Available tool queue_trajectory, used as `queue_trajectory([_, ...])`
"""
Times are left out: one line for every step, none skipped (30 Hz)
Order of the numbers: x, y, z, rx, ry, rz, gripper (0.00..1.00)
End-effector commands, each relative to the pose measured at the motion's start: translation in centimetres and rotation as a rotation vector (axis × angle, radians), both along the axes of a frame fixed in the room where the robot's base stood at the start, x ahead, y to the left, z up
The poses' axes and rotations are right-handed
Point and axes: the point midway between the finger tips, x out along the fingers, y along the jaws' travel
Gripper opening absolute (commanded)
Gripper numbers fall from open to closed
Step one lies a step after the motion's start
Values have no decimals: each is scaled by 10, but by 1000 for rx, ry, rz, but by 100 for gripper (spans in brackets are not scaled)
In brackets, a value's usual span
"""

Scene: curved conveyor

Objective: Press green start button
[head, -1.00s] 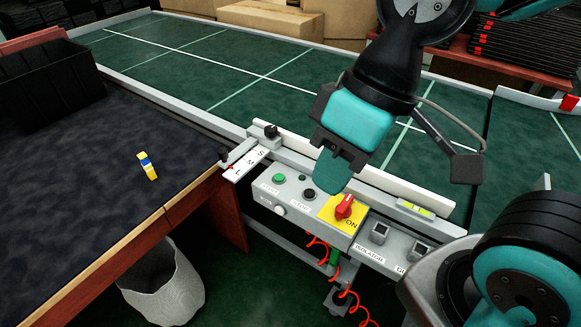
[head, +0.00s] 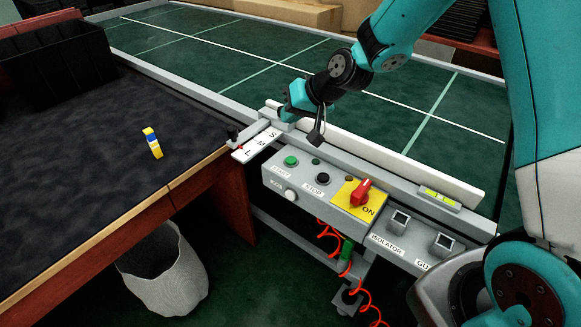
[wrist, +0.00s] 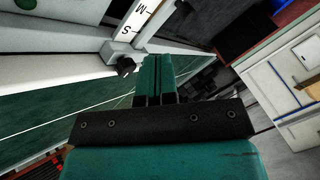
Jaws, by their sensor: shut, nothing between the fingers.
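The green start button (head: 291,161) sits at the left of the grey control panel (head: 330,207), above the START label, and looks raised and uncovered. My gripper (head: 285,112) is above and behind the panel's left end, beside the white S-M-L plate (head: 258,146), apart from the button. In the wrist view my gripper's teal fingers (wrist: 154,60) are together with nothing between them. Their tips are close to a black knob (wrist: 124,66) by the S mark. A green round button (wrist: 25,3) shows at the top left edge of the wrist view.
A black stop button (head: 323,179), a white button (head: 291,195) and a red switch (head: 362,190) on yellow share the panel. A white rail (head: 400,170) runs behind it. The dark table (head: 90,180) at left holds a yellow-blue item (head: 152,143).

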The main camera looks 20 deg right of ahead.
Motion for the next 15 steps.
queue_trajectory([9, -6, -16, 10, -6, -28, 0])
queue_trajectory([14, -9, -21, 15, -12, -40, 0])
queue_trajectory([18, -12, -26, 20, -19, -54, 0])
queue_trajectory([21, -14, -29, 23, -22, -62, 0])
queue_trajectory([23, -15, -31, 25, -27, -69, 0])
queue_trajectory([25, -16, -33, 28, -30, -75, 0])
queue_trajectory([26, -17, -34, 28, -31, -78, 0])
queue_trajectory([26, -17, -34, 29, -31, -79, 0])
queue_trajectory([26, -17, -34, 29, -32, -80, 0])
queue_trajectory([26, -17, -34, 29, -32, -80, 0])
queue_trajectory([26, -17, -34, 29, -32, -80, 0])
queue_trajectory([26, -17, -34, 29, -31, -79, 0])
queue_trajectory([26, -17, -34, 28, -32, -79, 0])
queue_trajectory([26, -17, -34, 28, -32, -79, 0])
queue_trajectory([26, -17, -34, 28, -32, -79, 0])
